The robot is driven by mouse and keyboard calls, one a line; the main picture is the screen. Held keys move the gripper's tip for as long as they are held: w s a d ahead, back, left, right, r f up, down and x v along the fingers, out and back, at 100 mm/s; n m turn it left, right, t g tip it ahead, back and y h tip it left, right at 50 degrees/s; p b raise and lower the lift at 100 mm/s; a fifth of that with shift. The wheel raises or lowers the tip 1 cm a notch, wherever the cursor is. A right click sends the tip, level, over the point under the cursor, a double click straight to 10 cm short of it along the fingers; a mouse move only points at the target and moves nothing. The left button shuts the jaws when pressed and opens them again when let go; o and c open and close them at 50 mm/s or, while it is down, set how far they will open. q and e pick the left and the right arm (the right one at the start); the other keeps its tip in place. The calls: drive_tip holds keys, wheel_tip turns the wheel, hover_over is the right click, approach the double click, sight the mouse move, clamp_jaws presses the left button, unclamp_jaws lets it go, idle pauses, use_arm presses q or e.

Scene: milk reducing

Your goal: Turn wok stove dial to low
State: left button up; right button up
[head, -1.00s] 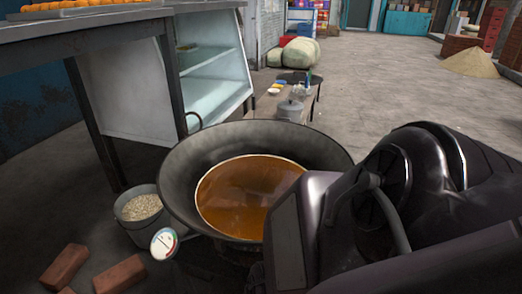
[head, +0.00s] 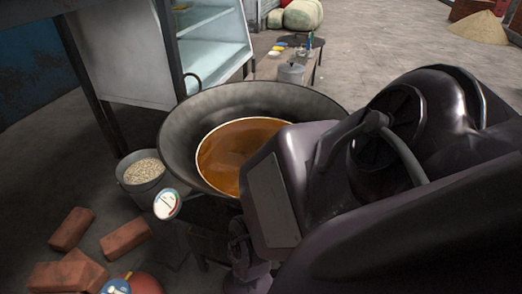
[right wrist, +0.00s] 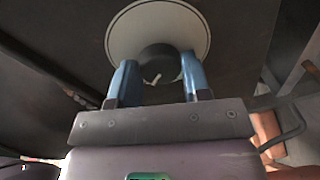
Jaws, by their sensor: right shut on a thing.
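The stove dial (right wrist: 158,60) is a dark round knob with a small pale mark, set on a white round plate (right wrist: 128,28). It shows in the right wrist view. My right gripper (right wrist: 157,66) has its two blue fingers on either side of the knob and is shut on it. In the head view my right arm hides the knob and fingertips. The wok (head: 184,125) holds orange-brown liquid (head: 228,148) and sits behind my right arm. My left gripper is not in view.
A white gauge (head: 167,204) with coloured marks stands in front of the wok. A bucket of pale pieces (head: 143,188) is to its left. Bricks (head: 124,237) and a red rounded object (head: 146,284) with a blue-white disc are on the floor at lower left.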

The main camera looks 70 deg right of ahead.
drive_tip(key=shift+s, duration=0.1)
idle(0.3)
drive_tip(key=o, duration=0.9)
use_arm(q)
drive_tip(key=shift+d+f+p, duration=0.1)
drive_tip(key=shift+p, duration=0.25)
use_arm(e)
drive_tip(key=a, duration=0.3)
drive_tip(key=s+a, duration=0.1)
drive_tip(key=a, duration=0.6)
drive_tip(key=shift+s+a+r, duration=0.3)
drive_tip(key=shift+a, duration=0.1)
